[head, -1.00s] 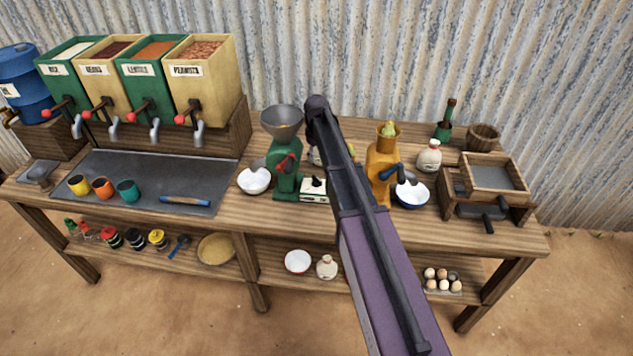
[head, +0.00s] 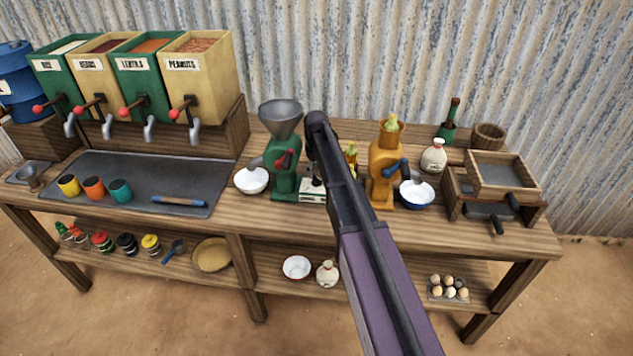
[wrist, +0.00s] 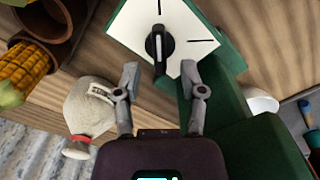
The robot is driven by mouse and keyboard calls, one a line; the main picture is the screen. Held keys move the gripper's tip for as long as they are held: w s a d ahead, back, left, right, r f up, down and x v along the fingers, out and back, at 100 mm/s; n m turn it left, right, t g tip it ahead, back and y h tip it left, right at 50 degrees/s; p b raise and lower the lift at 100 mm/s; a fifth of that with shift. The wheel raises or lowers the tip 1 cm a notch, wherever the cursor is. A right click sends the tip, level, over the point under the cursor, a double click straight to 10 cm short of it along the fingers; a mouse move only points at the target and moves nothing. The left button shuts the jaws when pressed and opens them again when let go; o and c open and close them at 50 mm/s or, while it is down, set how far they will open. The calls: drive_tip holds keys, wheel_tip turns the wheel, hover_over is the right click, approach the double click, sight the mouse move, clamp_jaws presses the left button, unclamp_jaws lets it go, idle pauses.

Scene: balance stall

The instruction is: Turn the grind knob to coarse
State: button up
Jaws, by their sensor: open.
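The grind knob (wrist: 159,44) is a black bar-shaped knob on a white plate (wrist: 130,30) with dark line marks, fixed to a green body. In the wrist view its bar stands upright in the picture, its pale line toward the top mark; another mark lies to the right. My gripper (wrist: 159,78) is open and empty, its two grey fingers apart just short of the knob, one to each side. In the head view the green grinder (head: 285,172) stands mid-table; the white plate (head: 312,195) at its base is partly covered by my arm, which hides my gripper.
A white bowl (head: 252,180) stands left of the green grinder. An orange grinder (head: 383,170) and a blue-rimmed bowl (head: 416,195) stand to the right. In the wrist view a cream sack (wrist: 88,105) lies close beside the left finger, with corn (wrist: 22,72) beyond.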

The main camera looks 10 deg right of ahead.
sight(317, 181)
drive_tip(key=shift+f+b, duration=1.05)
drive_tip(key=shift+f, duration=0.25)
clamp_jaws()
